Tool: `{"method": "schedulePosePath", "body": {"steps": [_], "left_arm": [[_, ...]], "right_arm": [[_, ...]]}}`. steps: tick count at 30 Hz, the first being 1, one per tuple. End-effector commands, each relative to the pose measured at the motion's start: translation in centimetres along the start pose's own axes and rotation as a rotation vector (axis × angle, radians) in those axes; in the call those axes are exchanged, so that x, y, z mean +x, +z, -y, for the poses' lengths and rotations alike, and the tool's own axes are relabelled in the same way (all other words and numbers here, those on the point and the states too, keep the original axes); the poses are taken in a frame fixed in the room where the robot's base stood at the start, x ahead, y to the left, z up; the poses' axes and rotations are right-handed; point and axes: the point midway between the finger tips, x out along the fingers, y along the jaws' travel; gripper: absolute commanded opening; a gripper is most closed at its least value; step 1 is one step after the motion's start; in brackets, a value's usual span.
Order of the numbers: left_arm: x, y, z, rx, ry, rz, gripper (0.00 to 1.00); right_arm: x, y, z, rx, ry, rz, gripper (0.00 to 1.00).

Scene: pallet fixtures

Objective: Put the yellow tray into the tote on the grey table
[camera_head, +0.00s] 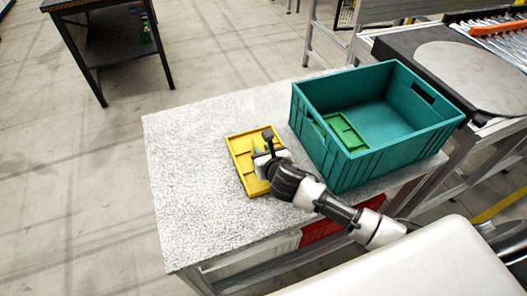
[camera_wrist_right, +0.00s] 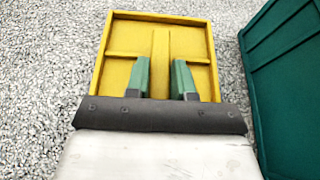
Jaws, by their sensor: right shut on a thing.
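The yellow tray (camera_head: 240,151) lies on the grey speckled table (camera_head: 185,215), left of the teal tote (camera_head: 388,160). The tote stands on the same table, open at the top, with a green tray (camera_head: 345,130) inside it. My right gripper (camera_head: 262,155) is over the yellow tray. In the right wrist view the green fingers (camera_wrist_right: 159,80) are on either side of a raised middle rib of the yellow tray (camera_wrist_right: 118,45), shut on it. The tote's wall (camera_wrist_right: 285,85) is at the right in that view. My left gripper is not in view.
The table's left part is bare. A conveyor with rollers (camera_head: 497,35) and a round grey plate (camera_head: 470,78) stand behind and right of the tote. A dark table (camera_head: 118,42) stands apart at the upper left. Something red (camera_head: 325,229) shows below the table's front edge.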

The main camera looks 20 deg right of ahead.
Motion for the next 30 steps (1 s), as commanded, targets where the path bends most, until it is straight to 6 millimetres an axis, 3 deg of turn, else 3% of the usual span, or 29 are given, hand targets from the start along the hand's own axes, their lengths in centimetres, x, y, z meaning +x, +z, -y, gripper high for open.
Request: {"method": "schedulePosePath", "body": {"steps": [1, 2, 7, 16, 19, 30], "left_arm": [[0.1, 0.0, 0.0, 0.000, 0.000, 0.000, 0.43], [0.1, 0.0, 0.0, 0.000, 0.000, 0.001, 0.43], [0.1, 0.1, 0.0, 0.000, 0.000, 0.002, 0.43], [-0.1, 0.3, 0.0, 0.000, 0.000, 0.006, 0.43], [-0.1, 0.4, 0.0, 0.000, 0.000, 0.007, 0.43], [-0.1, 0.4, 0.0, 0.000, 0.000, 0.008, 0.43]], "right_arm": [[0.1, -0.1, 0.0, -0.001, 0.000, 0.001, 0.00], [0.1, -0.2, 0.0, -0.001, 0.000, 0.000, 0.25], [0.1, -0.1, 0.0, -0.001, 0.000, 0.000, 0.49], [-0.1, 0.1, 0.0, 0.000, 0.000, 0.000, 0.49], [-0.9, 0.0, 0.0, -0.002, 0.001, 0.000, 0.49], [-8.3, -0.1, 0.0, -0.002, 0.002, -0.001, 0.49]]}}
